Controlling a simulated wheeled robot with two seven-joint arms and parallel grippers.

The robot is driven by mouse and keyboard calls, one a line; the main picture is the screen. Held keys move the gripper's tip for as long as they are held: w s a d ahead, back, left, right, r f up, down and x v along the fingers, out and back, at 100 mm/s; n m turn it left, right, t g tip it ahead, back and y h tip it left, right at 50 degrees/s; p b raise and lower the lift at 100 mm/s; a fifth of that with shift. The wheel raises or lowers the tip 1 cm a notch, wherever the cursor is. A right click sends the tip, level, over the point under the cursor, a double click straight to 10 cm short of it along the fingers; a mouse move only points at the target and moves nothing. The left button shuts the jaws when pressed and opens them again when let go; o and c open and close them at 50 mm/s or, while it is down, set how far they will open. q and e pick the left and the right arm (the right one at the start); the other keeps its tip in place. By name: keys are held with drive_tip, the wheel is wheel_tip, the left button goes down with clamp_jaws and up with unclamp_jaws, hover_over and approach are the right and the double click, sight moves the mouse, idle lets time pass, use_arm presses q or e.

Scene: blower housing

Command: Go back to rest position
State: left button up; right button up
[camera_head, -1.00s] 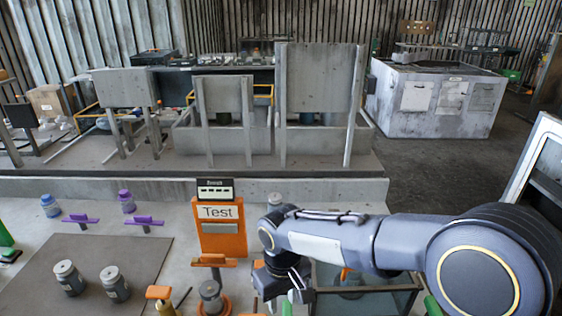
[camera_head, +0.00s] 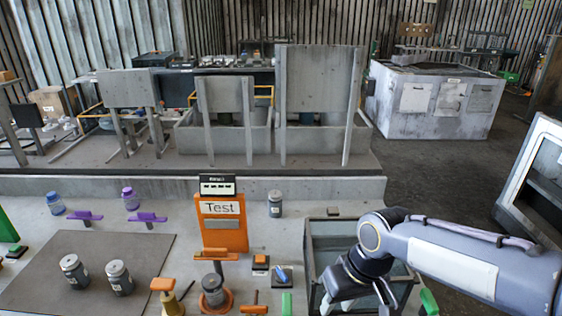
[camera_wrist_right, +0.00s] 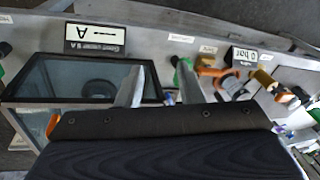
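My right gripper (camera_head: 354,306) is in the head view at the lower right, over a dark-framed glass-walled box (camera_head: 309,250). Its arm comes in from the right edge. In the right wrist view its two pale fingers (camera_wrist_right: 160,86) stand apart with nothing between them, and the glass-walled box (camera_wrist_right: 60,75) shows beyond to the left. My left gripper is not in view.
An orange stand marked "Test" (camera_head: 224,236) is left of the box. A grey jar (camera_head: 275,204) stands behind it and another jar (camera_head: 213,289) in front. Two jars stand on a dark mat (camera_head: 100,250). Purple pieces (camera_head: 147,217) lie behind the mat.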

drive_tip(key=s+d+m+t, duration=0.2)
drive_tip(key=s+d, duration=0.2)
drive_tip(key=s, duration=0.3)
drive_tip(key=s+d+m+t+y, duration=0.1)
drive_tip(key=s+d+m+t, duration=0.1)
drive_tip(key=s+d, duration=0.3)
drive_tip(key=shift+s+d+r+m+t, duration=0.25)
drive_tip(key=shift+s+m, duration=0.25)
drive_tip(key=shift+s, duration=0.45)
